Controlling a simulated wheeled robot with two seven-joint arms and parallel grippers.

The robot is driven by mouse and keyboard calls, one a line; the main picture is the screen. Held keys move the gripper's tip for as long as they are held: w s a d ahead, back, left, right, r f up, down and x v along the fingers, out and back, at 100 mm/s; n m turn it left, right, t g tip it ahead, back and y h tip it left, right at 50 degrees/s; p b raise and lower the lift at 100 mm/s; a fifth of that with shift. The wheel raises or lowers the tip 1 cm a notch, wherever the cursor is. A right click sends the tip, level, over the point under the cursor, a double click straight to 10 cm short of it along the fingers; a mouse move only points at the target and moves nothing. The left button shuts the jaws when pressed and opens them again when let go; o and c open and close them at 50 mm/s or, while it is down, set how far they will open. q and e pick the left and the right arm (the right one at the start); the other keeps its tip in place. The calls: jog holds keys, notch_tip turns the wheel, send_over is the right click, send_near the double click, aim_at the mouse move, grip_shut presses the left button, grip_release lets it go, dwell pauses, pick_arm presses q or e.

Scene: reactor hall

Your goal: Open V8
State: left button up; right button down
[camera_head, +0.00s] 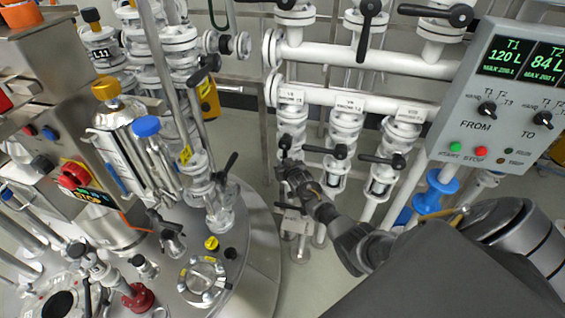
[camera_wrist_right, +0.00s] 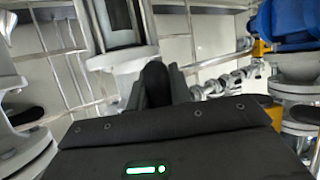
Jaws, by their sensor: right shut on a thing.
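The valve V8 (camera_head: 291,118) is the leftmost of three labelled white valves under the pipes at the middle of the head view; its small label seems to read V8. Its black lever handle (camera_head: 285,142) points down toward my right gripper (camera_head: 287,167). My right gripper is shut on the handle, with its arm coming in from the lower right. In the right wrist view the dark handle end (camera_wrist_right: 154,82) shows between the fingers; the rest of the lever is hidden. My left gripper is not in view.
Two similar valves with black levers, the middle one (camera_head: 338,152) and the right one (camera_head: 383,160), stand close to the right. A control panel (camera_head: 500,100) is at the upper right. A round steel vessel top (camera_head: 245,265) with fittings lies left.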

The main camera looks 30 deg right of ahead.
jog(key=shift+s+f, duration=0.15)
jog(key=shift+f, duration=0.05)
jog(key=c, duration=1.3)
grip_release()
jog(key=shift+d, duration=0.15)
jog(key=shift+r, duration=0.15)
jog(key=v, duration=0.5)
jog(key=p+v, duration=0.1)
jog(key=v, duration=0.4)
jog(key=shift+s+a+r, duration=0.15)
jog(key=shift+s+a, duration=0.1)
jog(key=shift+a, duration=0.05)
